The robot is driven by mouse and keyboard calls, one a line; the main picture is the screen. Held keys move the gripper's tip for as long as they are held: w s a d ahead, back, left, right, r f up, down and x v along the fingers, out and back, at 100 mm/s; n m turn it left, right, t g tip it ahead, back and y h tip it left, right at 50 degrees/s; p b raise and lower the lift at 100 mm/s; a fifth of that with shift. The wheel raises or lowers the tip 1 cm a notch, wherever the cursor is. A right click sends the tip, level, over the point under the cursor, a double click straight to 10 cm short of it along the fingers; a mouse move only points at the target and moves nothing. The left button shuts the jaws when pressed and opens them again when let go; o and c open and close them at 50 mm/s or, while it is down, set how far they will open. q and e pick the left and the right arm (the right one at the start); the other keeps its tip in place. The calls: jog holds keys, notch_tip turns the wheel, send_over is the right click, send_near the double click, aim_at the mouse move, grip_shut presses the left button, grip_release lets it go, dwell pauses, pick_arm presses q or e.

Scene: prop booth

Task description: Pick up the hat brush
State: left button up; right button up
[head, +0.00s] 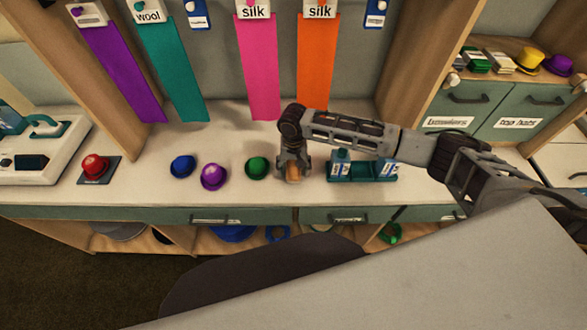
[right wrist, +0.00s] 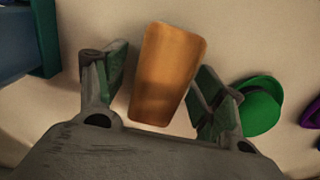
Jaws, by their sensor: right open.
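The hat brush, a brown wooden block (right wrist: 168,75), lies between the two fingers of my right gripper (right wrist: 158,100) in the right wrist view. The fingers stand apart, with a gap visible on each side of the wood. In the head view, my right gripper (head: 293,172) points down over the counter, and the brush (head: 292,178) shows partly beneath it; the fingers hide some of it. I cannot tell whether its underside has bristles. My left gripper is in neither view.
A green hat (head: 257,168) stands just left of the gripper, with purple (head: 213,177) and blue (head: 182,166) hats beyond. A teal holder (head: 362,172) with small bottles stands close on the right. A red hat (head: 95,166) sits on a dark pad. The counter's front edge is near.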

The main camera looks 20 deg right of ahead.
aim_at(294, 165)
jog(key=c, duration=1.2)
jog(key=shift+o, duration=0.2)
jog(key=shift+r, duration=0.15)
jog(key=shift+r, duration=4.95)
jog(key=o, duration=0.5)
jog(key=c, duration=0.3)
jog(key=shift+f, duration=0.1)
jog(key=shift+c, duration=0.2)
